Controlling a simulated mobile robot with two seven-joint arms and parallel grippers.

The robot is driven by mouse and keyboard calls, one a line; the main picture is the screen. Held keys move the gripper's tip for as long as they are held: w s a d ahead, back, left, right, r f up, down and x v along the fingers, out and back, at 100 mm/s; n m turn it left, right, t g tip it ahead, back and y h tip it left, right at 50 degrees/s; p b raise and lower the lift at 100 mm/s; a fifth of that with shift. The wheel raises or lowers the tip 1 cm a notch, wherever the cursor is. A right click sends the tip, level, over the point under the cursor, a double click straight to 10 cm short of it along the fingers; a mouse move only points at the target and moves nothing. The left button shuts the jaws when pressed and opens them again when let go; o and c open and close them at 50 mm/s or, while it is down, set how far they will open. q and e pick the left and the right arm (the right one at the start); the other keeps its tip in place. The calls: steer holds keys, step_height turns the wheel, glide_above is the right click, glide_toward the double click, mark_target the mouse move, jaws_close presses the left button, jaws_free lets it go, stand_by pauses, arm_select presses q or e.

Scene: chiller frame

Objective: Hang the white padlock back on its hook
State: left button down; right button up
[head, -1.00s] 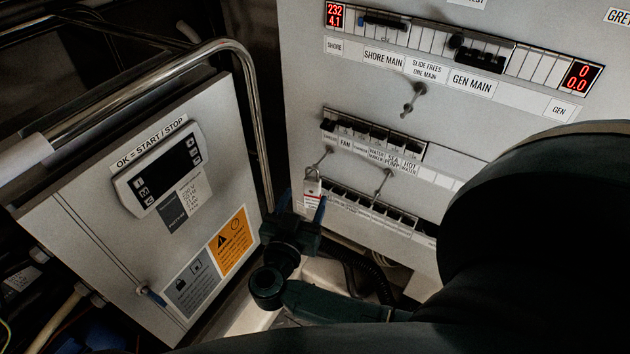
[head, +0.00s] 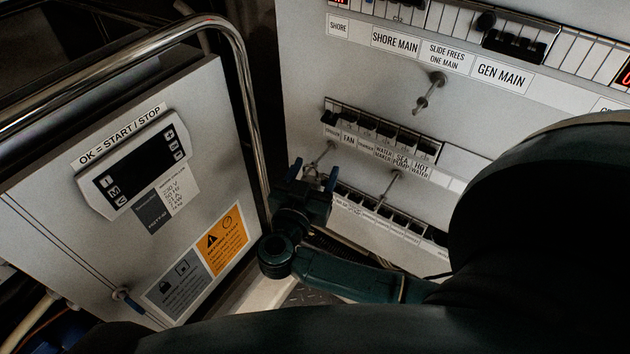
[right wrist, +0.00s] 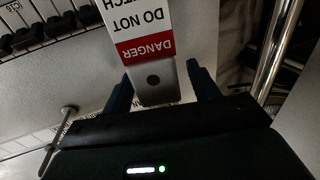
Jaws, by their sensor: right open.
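The padlock (right wrist: 152,82) shows in the right wrist view as a pale grey-white body with a dark keyhole. A white tag with a red DANGER band (right wrist: 145,47) is at it, its text upside down. My right gripper (right wrist: 162,85) is open, one finger on each side of the padlock body, with a gap visible on the right side. In the head view my right gripper (head: 310,178) is in front of the panel, below a small hook (head: 327,150), and mostly hides the padlock. The shackle is not clear. My left gripper is not in view.
Other pegs stick out of the grey panel, at the upper one (head: 432,88) and the lower right one (head: 390,186). Breaker rows (head: 380,132) are close by. A metal rail (head: 246,100) and a control box (head: 135,165) stand to the left.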

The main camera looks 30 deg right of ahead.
steer(key=shift+d, duration=0.1)
steer(key=shift+r, duration=0.1)
steer(key=shift+c, duration=0.8)
steer(key=c, duration=1.1)
